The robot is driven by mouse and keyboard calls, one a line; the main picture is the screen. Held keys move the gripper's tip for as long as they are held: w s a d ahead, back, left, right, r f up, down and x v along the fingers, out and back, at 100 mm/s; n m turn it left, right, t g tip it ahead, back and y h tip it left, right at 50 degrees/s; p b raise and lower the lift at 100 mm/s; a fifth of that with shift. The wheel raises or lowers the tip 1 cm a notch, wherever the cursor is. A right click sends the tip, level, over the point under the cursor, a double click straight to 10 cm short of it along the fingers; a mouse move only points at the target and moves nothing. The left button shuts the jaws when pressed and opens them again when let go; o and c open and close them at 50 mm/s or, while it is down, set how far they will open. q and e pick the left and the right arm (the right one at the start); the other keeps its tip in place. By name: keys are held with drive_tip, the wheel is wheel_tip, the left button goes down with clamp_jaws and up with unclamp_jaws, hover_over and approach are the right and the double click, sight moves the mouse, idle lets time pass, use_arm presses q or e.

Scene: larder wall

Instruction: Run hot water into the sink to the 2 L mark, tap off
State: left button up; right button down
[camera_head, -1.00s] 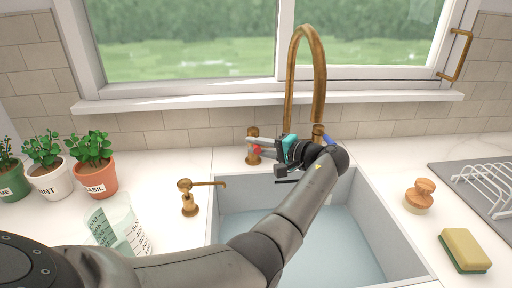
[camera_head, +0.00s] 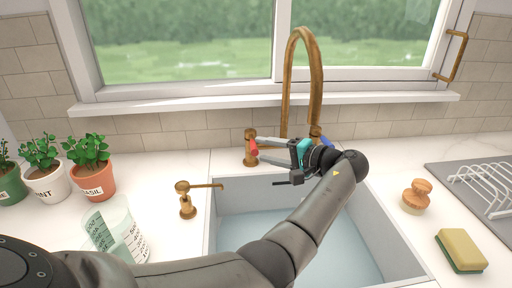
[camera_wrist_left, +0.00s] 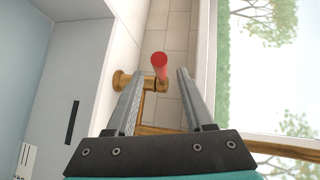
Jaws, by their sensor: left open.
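The hot tap is a brass post (camera_head: 250,134) with a red handle (camera_head: 254,148), behind the sink's back left corner. My left gripper (camera_head: 263,149) is open, just right of the red handle. In the left wrist view the red handle (camera_wrist_left: 159,67) shows ahead between the open fingertips (camera_wrist_left: 159,74), with nothing gripped. A blue handle (camera_head: 326,142) is partly hidden by my gripper. The brass spout (camera_head: 304,38) arches above. The sink (camera_head: 390,225) has a pale blue bottom or water surface; I cannot tell its depth. No stream is visible. A scale label (camera_wrist_left: 27,160) shows on its wall. My right gripper is out of view.
A brass soap dispenser (camera_head: 187,200) and a clear measuring jug (camera_head: 118,235) stand left of the sink, near potted herbs (camera_head: 92,165). A brush (camera_head: 416,197), a sponge (camera_head: 461,250) and a drying rack (camera_head: 488,190) are at the right. My left arm crosses the sink.

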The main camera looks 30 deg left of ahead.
use_arm(q)
drive_tip(key=w+v, duration=0.1)
drive_tip(key=v, duration=0.9)
drive_tip(key=shift+s+d, duration=0.4)
drive_tip(key=shift+s, duration=0.1)
drive_tip(key=shift+r, duration=0.1)
